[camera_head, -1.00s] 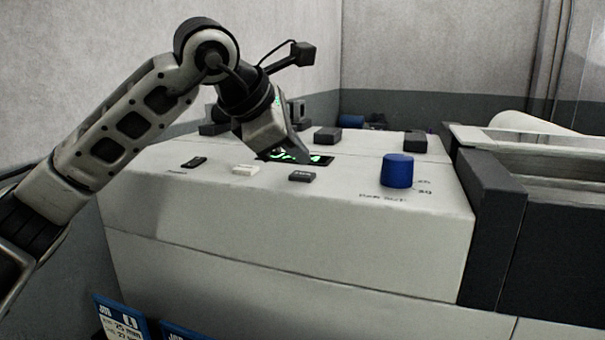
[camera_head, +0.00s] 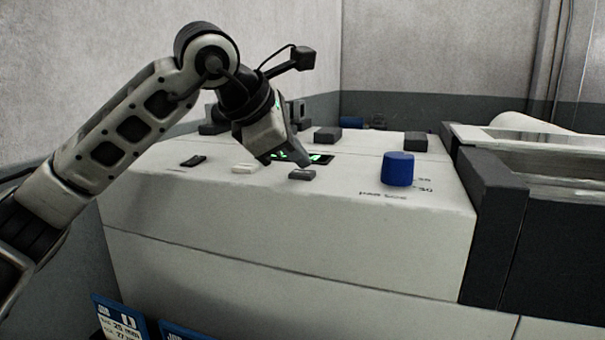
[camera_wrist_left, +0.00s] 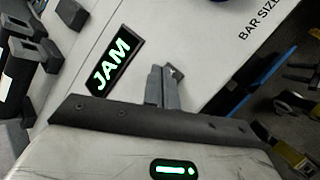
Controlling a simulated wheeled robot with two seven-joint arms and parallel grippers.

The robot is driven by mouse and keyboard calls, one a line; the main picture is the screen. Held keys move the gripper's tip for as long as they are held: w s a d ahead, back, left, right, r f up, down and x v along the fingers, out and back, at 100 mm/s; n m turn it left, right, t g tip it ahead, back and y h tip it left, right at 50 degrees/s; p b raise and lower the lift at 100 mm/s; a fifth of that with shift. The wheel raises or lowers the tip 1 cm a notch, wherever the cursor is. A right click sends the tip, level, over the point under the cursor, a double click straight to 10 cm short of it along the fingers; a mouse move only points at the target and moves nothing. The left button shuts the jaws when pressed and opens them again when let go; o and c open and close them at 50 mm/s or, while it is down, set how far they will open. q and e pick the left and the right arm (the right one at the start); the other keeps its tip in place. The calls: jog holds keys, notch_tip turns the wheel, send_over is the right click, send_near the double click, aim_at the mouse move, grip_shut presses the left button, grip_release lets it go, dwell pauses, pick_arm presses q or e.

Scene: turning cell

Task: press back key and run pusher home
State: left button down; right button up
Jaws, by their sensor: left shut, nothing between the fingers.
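My left gripper (camera_head: 301,162) is shut and empty, pointing down over the machine's sloping white panel. Its tips are just behind and above a dark grey key (camera_head: 302,175); I cannot tell whether they touch it. In the left wrist view the shut fingers (camera_wrist_left: 162,88) hide most of what is under them. A black key (camera_head: 194,161) and a white key (camera_head: 244,169) sit further left; the key labels are too small to read. A display (camera_head: 321,160), partly behind the gripper, reads JAM in green in the left wrist view (camera_wrist_left: 114,62). The pusher cannot be made out.
A blue knob (camera_head: 397,169) stands right of the keys, by the bar size marking. Dark blocks (camera_head: 327,136) stand along the panel's back. A dark-sided trough (camera_head: 535,150) is at the right. Blue job cards (camera_head: 121,317) hang low at the front left.

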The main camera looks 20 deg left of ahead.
aim_at(296, 174)
pick_arm(q)
jog(key=shift+f+b, duration=0.4)
jog(key=shift+f, duration=0.05)
dwell(0.5)
dwell(0.3)
jog(key=shift+r+p, duration=0.7)
jog(key=shift+r, duration=0.15)
notch_tip(296, 174, up, 5)
jog(key=p, duration=0.4)
jog(key=shift+r, duration=0.1)
dwell(0.4)
